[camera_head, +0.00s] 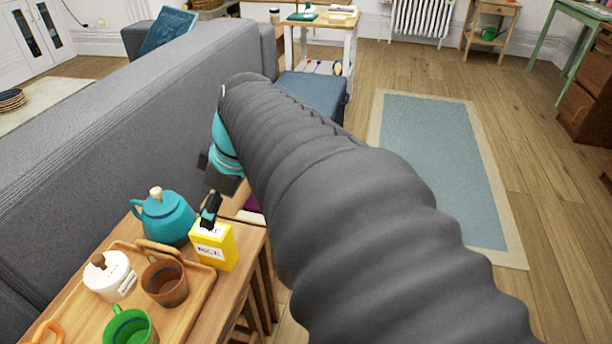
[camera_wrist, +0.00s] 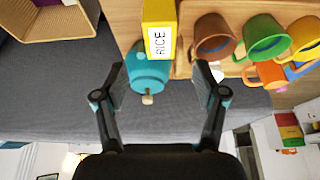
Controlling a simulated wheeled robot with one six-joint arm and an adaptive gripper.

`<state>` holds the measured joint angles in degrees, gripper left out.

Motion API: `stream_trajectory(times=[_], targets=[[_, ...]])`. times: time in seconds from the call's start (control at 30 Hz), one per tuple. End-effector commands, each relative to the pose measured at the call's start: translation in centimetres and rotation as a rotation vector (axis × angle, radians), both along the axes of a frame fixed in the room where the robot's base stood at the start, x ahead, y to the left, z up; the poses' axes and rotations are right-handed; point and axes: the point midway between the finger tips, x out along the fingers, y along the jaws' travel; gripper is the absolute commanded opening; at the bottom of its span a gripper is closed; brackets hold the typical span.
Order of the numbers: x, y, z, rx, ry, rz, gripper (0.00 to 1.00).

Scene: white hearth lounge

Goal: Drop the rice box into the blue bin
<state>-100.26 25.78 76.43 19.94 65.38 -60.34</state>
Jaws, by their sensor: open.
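The yellow rice box (camera_head: 216,249) stands upright on the wooden side table, by the tray's far right corner. It also shows in the wrist view (camera_wrist: 153,12) at the top, its RICE label facing the camera. My gripper (camera_wrist: 158,68) is open and empty, its two fingers spread, with the box beyond the fingertips and between their lines. In the head view a black fingertip of my gripper (camera_head: 210,208) overlaps the box's top; I cannot tell whether it touches. My arm hides most of the gripper there. I cannot make out a blue bin for certain.
A teal teapot (camera_head: 165,216) stands close left of the box. A wooden tray (camera_head: 203,277) holds a white lidded pot (camera_head: 110,277), a brown mug (camera_head: 165,283) and a green mug (camera_head: 130,328). The grey sofa (camera_head: 90,140) borders the table. A blue-topped block (camera_head: 318,92) stands beyond my arm.

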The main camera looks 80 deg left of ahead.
Motion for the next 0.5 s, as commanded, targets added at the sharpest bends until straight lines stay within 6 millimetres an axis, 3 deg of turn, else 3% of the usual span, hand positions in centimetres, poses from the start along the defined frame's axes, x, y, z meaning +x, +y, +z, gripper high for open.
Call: stream_trajectory(times=[0.2, 0.5], targets=[[0.5, -0.3, 1.5, -0.001, 0.000, 0.000, 0.71], [1.1, -0.3, 1.7, -0.001, -0.001, -0.011, 0.71]])
